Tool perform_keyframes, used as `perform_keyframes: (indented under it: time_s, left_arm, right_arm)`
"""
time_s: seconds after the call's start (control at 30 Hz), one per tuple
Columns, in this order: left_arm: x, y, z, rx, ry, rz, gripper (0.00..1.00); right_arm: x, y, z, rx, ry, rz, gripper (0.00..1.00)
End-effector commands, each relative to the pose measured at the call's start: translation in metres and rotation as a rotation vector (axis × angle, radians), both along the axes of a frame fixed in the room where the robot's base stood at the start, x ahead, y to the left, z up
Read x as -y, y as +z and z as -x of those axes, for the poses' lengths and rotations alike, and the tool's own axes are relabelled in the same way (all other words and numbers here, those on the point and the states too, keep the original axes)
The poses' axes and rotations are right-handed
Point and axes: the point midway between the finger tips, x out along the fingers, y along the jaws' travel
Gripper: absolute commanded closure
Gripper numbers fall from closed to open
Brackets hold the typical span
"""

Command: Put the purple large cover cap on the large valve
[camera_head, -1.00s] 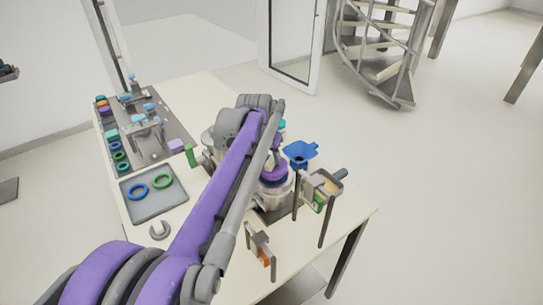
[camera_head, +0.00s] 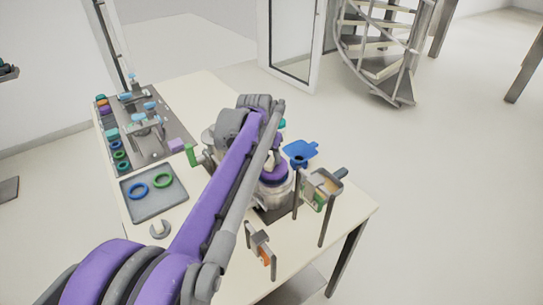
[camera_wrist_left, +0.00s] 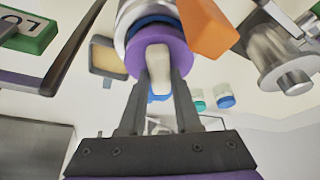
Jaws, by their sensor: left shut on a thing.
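The purple large cover cap (camera_head: 273,175) sits at the top of a metal cylinder (camera_head: 276,194), which looks like the large valve, partly behind my left arm. In the left wrist view the purple cap (camera_wrist_left: 163,45) lines up with a blue ring (camera_wrist_left: 152,22) and the silver valve body (camera_wrist_left: 140,12). I cannot tell whether the cap is fully seated. My left gripper (camera_wrist_left: 160,68) is shut on the cap's pale knob, with one finger on each side. My left arm hides much of the valve in the head view. My right gripper is not in view.
A blue funnel-like part (camera_head: 300,152) stands just right of the valve. Framed holders (camera_head: 322,188) and (camera_head: 260,243) stand along the table's near right edge. A grey tray (camera_head: 155,205) with rings and a crowded tool board (camera_head: 150,130) lie left. Bare table (camera_head: 195,90) shows at the back.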

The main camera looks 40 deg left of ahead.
Motion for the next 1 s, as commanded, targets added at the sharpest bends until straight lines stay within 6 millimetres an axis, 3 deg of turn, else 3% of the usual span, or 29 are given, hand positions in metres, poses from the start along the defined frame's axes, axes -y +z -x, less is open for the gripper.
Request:
perform_keyframes:
  time_s: [0.5, 1.0]
  left_arm:
    - [0.000, -0.013, 0.000, 0.000, 0.000, 0.000, 1.00]
    - [0.000, -0.013, 0.000, 0.000, 0.000, 0.000, 1.00]
  right_arm:
    - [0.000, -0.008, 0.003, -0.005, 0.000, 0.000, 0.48]
    - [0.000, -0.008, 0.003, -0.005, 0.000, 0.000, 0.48]
